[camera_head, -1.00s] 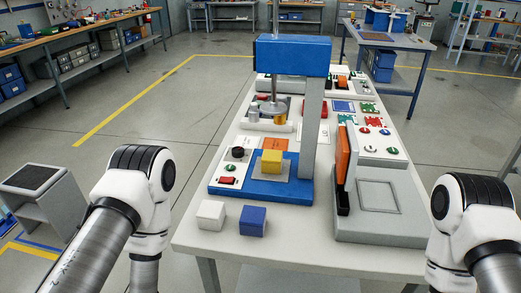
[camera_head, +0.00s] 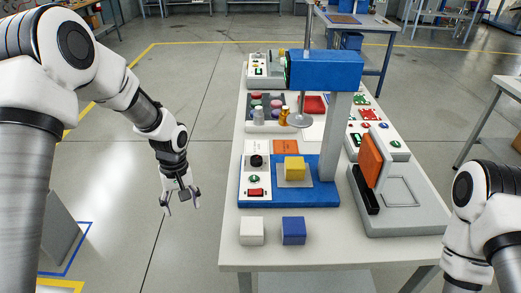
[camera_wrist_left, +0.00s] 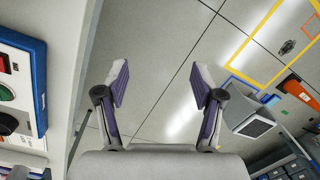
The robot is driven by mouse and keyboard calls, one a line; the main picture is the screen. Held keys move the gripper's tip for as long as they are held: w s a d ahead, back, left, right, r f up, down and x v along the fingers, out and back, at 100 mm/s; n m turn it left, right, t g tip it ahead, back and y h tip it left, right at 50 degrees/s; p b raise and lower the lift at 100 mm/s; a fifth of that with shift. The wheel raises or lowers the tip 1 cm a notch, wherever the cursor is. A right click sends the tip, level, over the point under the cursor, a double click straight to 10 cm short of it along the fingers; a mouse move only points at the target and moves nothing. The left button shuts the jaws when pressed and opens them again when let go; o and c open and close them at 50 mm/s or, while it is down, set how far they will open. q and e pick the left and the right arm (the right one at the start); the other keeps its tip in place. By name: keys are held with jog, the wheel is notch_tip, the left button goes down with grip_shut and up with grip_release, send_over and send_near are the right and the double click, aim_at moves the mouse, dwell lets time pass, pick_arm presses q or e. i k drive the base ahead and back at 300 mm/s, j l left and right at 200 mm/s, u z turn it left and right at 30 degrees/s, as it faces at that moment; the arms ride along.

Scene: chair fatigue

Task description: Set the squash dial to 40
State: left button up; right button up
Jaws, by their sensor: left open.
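A blue press (camera_head: 325,70) stands on the table with a yellow block (camera_head: 294,168) on its grey plate. On the white panel at the left of its base is a black round dial (camera_head: 256,161), above a green button (camera_head: 254,179) and a red switch (camera_head: 256,192). The dial's scale is too small to read. My left gripper (camera_head: 182,207) is open and empty, left of the table edge and apart from the panel. In the left wrist view its fingers (camera_wrist_left: 161,82) are spread over bare floor. My right gripper is out of view.
A white cube (camera_head: 251,231) and a blue cube (camera_head: 293,231) sit at the table's front edge. A grey device with an orange pad (camera_head: 370,160) stands right of the press. Bare floor (camera_head: 190,240) lies left of the table.

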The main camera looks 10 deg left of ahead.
aim_at(256, 161)
jog(key=i+l, duration=0.75)
